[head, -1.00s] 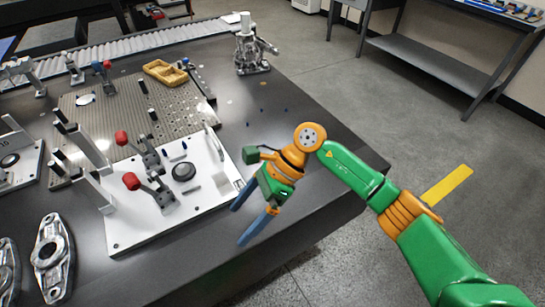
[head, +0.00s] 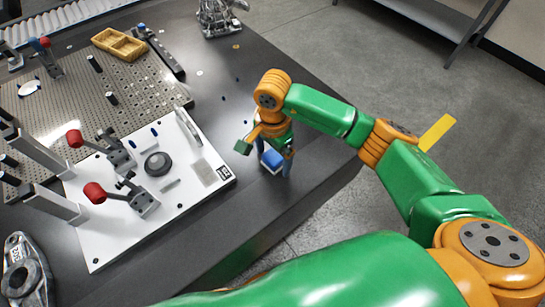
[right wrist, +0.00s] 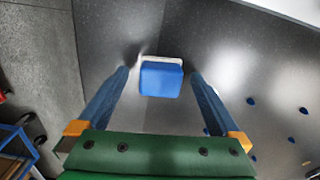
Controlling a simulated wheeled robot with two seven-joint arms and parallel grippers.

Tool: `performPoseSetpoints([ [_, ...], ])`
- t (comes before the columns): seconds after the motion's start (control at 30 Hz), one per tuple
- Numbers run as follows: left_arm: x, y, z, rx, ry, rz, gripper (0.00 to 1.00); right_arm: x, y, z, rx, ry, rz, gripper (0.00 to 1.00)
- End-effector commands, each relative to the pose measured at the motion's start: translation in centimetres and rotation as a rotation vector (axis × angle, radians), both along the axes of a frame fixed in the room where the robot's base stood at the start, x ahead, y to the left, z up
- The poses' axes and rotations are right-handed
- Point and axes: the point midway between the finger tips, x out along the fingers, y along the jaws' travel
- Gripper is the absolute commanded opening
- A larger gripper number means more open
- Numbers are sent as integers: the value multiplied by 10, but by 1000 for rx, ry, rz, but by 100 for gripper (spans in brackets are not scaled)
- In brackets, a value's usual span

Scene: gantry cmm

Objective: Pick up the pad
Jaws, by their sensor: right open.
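The pad (head: 271,159) is a small blue block with a white edge. It sits on the dark table top near the table's right edge, beside the white plate. My right gripper (head: 275,165) is right at the pad with its blue fingers pointing down. In the right wrist view the pad (right wrist: 161,80) lies between the two fingertips of my right gripper (right wrist: 160,75). The fingers are open, with a gap on each side of the pad. I cannot tell how high the tips are above the table. My left gripper is not in view.
A white fixture plate (head: 120,225) with red-handled clamps (head: 95,193) lies to the left. A metal fixture (head: 218,18) stands at the back. The table behind the gripper is mostly bare.

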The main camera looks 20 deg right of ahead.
Motion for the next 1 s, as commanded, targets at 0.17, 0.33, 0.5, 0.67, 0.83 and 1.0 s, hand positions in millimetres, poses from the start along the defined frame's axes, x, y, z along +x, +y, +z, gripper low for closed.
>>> performPoseSetpoints([
  [0.17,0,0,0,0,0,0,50,0,0,0,0,0,0,97],
  [0.33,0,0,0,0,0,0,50,0,0,0,1,0,-1,51],
  [0.5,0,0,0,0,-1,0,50,0,0,0,1,0,-1,10],
  [0.67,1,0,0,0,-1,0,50,0,0,0,1,0,-1,9],
  [0.83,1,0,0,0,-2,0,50,1,0,9,2,-1,-1,9],
  [1.0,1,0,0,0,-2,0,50,-7,2,42,3,-5,3,9],
])
